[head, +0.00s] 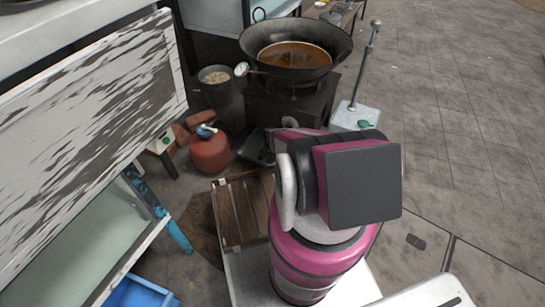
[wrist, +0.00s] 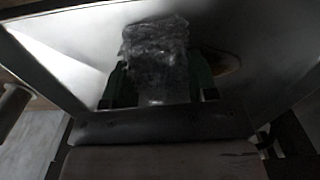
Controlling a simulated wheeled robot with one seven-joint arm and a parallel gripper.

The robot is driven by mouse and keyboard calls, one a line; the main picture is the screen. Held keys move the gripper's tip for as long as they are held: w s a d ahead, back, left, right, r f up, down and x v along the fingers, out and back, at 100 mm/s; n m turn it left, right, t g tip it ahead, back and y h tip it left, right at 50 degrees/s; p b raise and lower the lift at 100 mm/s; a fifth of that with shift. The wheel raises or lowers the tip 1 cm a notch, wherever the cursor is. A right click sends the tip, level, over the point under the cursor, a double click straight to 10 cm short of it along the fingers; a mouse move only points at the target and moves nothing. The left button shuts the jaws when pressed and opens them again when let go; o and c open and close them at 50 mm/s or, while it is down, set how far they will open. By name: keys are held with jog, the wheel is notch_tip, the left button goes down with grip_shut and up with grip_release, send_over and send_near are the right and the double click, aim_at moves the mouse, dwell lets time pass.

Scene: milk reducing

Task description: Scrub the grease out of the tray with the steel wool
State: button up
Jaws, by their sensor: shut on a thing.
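The steel wool (wrist: 156,52), a grey, shiny tangled wad, sits between the two dark green fingers of my gripper (wrist: 160,88) in the wrist view. My gripper is shut on it. Behind it is the pale grey metal inside of the tray (wrist: 75,58), with sloping sides. A brown grease patch (wrist: 226,63) lies on the tray just right of the steel wool, partly hidden by the right finger. I cannot tell whether the steel wool touches the tray. In the head view my pink and black arm hides the gripper and the steel wool.
A large wok of brown liquid (head: 293,56) stands on a black stove (head: 285,105). A dark pot (head: 217,87), a red gas cylinder (head: 210,152) and a wooden crate (head: 240,210) are left of my arm. Paved floor (head: 460,130) is open at the right.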

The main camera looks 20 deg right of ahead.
jog(key=shift+w+a+f, duration=0.15)
jog(key=shift+w+a, duration=1.9)
jog(key=shift+a, duration=0.05)
jog(key=shift+r, duration=0.2)
jog(key=shift+s+d, duration=0.55)
jog(key=shift+s, duration=0.1)
jog(key=shift+s+d+f, duration=0.15)
jog(key=shift+s+d, duration=1.9)
jog(key=shift+d, duration=0.1)
jog(key=shift+w, duration=0.1)
